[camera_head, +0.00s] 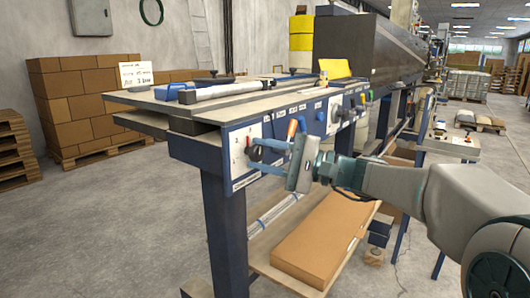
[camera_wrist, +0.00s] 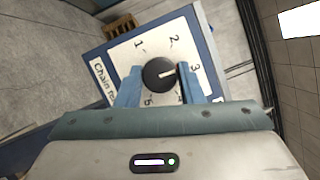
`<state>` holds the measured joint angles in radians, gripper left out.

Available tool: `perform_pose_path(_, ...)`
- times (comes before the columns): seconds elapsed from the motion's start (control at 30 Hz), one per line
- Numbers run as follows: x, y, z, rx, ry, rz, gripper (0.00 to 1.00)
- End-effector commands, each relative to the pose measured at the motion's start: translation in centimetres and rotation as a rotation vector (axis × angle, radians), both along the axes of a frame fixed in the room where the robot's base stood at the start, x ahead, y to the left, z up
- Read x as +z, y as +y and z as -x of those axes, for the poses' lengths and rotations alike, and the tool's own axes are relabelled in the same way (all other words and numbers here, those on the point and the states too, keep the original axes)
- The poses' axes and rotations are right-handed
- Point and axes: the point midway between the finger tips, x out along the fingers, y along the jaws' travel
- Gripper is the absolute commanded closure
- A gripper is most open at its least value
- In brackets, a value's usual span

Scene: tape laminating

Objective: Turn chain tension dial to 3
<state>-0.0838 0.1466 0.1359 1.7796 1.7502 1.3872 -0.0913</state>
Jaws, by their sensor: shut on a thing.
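The chain tension dial (camera_wrist: 158,73) is a round black knob on a white plate (camera_wrist: 122,58) numbered 1 to 5, labelled "Chain te…", with the rest of the label hidden. In the head view the dial (camera_head: 254,153) is on the front panel at the table's near corner. My gripper (camera_wrist: 160,88) has its blue fingers on either side of the knob and is shut on it. It also shows in the head view (camera_head: 268,151), reaching in from the right.
More controls (camera_head: 335,108) line the panel to the right. A cardboard box (camera_head: 325,238) lies on the shelf below.

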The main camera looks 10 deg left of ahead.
Motion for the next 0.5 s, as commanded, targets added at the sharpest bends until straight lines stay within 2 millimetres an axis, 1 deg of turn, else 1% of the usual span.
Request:
perform_pose_path(0.2, -0.13, 0.03, 0.04, 0.001, 0.114, -0.045, 0.89)
perform_pose_path(0.5, -0.19, 0.01, 0.05, -0.001, 0.183, -0.075, 0.89)
